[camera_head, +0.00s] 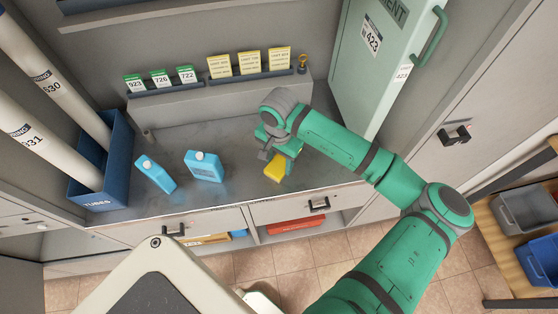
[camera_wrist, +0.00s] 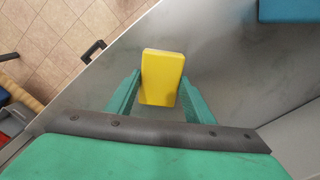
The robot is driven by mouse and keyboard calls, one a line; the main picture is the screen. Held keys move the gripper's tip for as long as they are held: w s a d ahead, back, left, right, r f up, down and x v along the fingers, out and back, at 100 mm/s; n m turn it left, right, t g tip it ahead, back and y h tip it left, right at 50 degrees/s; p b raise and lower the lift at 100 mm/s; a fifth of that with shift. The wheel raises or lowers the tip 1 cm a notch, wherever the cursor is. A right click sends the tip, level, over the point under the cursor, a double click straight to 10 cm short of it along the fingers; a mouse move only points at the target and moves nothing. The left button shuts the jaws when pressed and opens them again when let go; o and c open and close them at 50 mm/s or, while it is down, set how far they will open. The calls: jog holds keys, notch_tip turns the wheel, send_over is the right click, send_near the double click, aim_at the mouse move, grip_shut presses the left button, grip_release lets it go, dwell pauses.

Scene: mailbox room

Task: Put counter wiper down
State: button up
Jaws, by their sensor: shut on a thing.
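The counter wiper is a yellow block (camera_head: 275,172); it also shows in the wrist view (camera_wrist: 162,77). My gripper (camera_head: 282,160) is shut on it, with one green finger on each side in the wrist view. The wiper is over the front part of the grey metal counter (camera_head: 225,135), near its front edge. I cannot tell whether its lower end touches the counter. The far part of the gripper is partly hidden by my wrist in the head view.
Two blue bottles (camera_head: 203,166) (camera_head: 155,174) are on the counter to the left. A blue tube bin (camera_head: 103,165) stands further left. Cards sit on a back ledge (camera_head: 205,100). A green locker door (camera_head: 380,60) is at the right. The counter between bottles and gripper is clear.

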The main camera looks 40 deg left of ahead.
aim_at(279, 164)
jog(key=o, duration=1)
jog(key=shift+f, duration=0.1)
jog(key=shift+c, duration=0.2)
notch_tip(279, 164, up, 12)
jog(key=shift+r, duration=0.2)
